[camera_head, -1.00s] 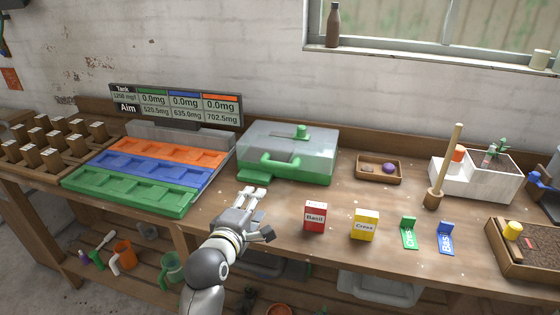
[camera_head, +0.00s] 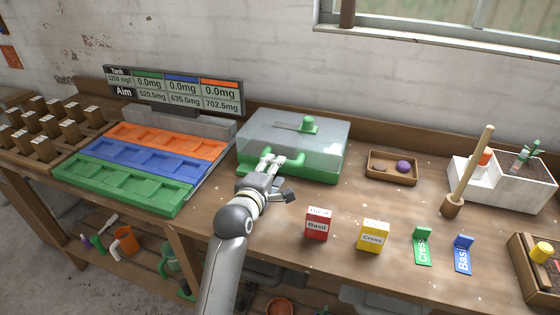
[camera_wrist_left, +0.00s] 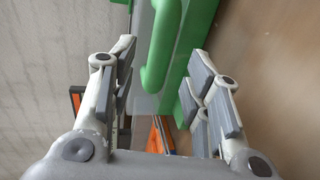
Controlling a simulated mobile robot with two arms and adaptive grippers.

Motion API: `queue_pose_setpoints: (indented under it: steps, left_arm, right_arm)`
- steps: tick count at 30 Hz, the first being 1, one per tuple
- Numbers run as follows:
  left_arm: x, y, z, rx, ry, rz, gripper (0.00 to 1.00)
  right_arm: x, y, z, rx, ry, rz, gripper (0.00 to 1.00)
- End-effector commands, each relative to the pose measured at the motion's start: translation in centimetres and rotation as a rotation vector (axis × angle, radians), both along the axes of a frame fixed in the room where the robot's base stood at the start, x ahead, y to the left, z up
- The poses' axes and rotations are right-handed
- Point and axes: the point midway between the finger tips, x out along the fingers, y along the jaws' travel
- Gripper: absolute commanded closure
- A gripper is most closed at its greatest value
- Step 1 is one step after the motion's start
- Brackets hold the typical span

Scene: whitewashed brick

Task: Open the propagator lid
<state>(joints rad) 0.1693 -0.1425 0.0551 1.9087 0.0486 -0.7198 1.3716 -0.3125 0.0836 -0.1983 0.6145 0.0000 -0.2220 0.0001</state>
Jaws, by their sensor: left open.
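The propagator has a clear lid (camera_head: 270,128) that sits shut on its green base (camera_head: 325,178). A green knob (camera_head: 309,125) is on top of the lid. A green handle (camera_head: 298,162) is on its front, partly hidden by my gripper in the head view. My left gripper (camera_head: 270,160) is at the handle, its fingers pointing at the lid's front. In the left wrist view the handle (camera_wrist_left: 160,45) lies between the open fingers of my left gripper (camera_wrist_left: 164,60), with gaps at both sides. My right gripper is not in view.
A basil packet (camera_head: 317,224) and a cress packet (camera_head: 372,236) stand right of my arm. A tray (camera_head: 135,190) with green, blue and orange rows is at the left. A small wooden dish (camera_head: 379,178) sits right of the propagator.

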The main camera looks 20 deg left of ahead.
Motion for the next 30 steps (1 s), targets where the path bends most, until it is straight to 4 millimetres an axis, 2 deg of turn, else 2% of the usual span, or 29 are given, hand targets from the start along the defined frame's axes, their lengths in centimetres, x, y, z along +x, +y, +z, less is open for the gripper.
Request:
queue_pose_setpoints:
  steps: [6, 12, 25, 26, 30]
  left_arm:
    - [3.1, -0.1, -0.6, 0.002, 0.000, 0.001, 0.56]
    - [4.9, -0.2, -1.0, 0.001, 0.000, 0.000, 0.56]
    - [5.5, -0.2, -1.2, 0.000, -0.001, 0.001, 0.56]
    - [5.5, -0.2, -1.2, 0.000, -0.001, 0.001, 0.57]
    - [5.5, -0.2, -1.2, 0.000, -0.001, 0.001, 0.75]
  right_arm:
    - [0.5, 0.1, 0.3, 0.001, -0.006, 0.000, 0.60]
    - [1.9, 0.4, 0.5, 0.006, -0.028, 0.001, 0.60]
    - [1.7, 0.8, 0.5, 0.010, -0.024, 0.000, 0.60]
    - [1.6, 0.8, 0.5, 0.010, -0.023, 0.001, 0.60]
    - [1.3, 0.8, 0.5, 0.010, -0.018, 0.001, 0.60]
